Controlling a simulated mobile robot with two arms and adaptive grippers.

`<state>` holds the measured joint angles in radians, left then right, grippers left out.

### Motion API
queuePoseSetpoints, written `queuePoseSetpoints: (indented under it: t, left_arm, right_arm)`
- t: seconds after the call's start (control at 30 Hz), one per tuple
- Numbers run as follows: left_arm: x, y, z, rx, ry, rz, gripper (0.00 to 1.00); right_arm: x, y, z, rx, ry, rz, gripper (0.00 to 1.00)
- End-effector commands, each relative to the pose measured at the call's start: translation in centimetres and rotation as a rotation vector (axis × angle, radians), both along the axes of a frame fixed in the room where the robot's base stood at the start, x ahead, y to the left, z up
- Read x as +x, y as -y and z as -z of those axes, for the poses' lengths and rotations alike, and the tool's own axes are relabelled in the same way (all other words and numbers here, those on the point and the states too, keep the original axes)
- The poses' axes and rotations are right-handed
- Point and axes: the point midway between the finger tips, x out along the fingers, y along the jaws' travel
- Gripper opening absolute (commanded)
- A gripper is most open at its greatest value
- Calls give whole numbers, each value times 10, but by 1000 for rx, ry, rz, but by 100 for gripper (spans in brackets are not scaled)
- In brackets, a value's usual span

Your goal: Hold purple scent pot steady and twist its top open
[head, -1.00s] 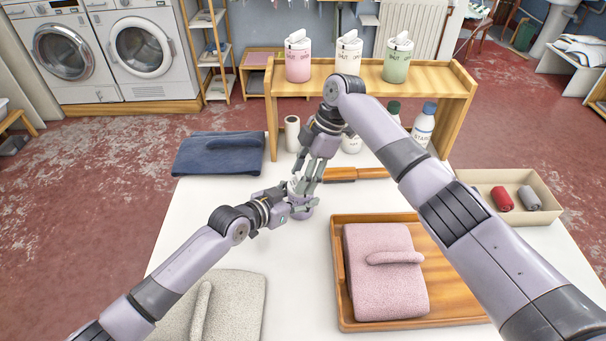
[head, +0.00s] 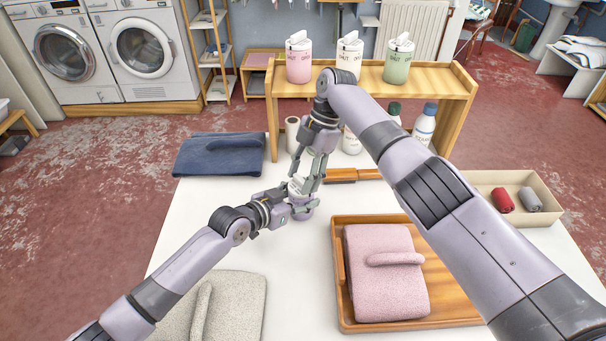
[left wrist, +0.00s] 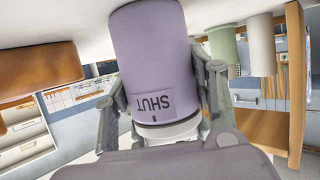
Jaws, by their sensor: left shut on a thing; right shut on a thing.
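The purple scent pot (head: 303,214) stands on the white table, mostly hidden by my grippers. In the left wrist view the pot (left wrist: 153,50) appears upside down, with the word SHUT and a small mark near its white top (left wrist: 165,133). My left gripper (head: 300,204) is shut on the pot's body from the left, one finger on each side. My right gripper (head: 304,186) comes down from above and is shut on the pot's white top. Its exact fingertip contact is hard to see.
A wooden rack (head: 457,85) with pink, white and green pots stands behind. An orange-brown handled object (head: 350,175) lies close to the right of the grippers. A wooden tray (head: 455,290) with a pink cloth is at front right, a folded blue cloth (head: 215,155) at back left.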

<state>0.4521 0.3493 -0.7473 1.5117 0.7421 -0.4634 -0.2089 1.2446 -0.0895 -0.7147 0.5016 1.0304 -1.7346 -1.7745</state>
Motion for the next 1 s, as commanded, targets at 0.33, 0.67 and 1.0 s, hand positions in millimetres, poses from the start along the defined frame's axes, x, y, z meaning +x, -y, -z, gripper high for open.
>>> queuePoseSetpoints:
  t: [0.33,0.67,1.0]
  left_arm:
    - [-1,0,0,0,-2,1,18]
    - [0,0,1,0,-1,1,18]
    - [0,0,0,1,-1,0,18]
  right_arm:
    - [0,1,1,-2,1,0,58]
    - [0,0,0,-1,1,0,67]
    - [9,10,-31,0,4,2,67]
